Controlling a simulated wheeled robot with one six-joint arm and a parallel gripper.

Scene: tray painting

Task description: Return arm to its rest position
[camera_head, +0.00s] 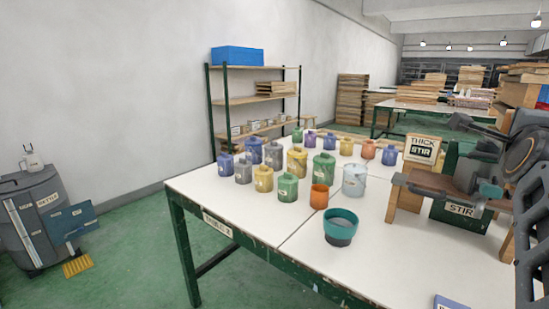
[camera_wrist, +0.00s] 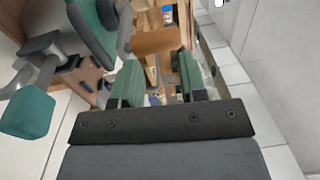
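My gripper (camera_wrist: 157,78) shows in the wrist view with two green fingers set apart and nothing seen held between them. A brown-orange piece (camera_wrist: 155,40) lies just past the fingertips; I cannot tell what it is or whether it touches them. In the camera_head view, dark machinery fills the right edge, and I cannot pick out the gripper there with certainty.
A white table (camera_head: 385,253) carries several coloured lidded jars, an orange cup (camera_head: 319,197), a teal-rimmed bowl (camera_head: 341,231) and a clear container (camera_head: 354,181). A wooden stand (camera_head: 405,196) with STIR signs is at right. Table front centre is clear.

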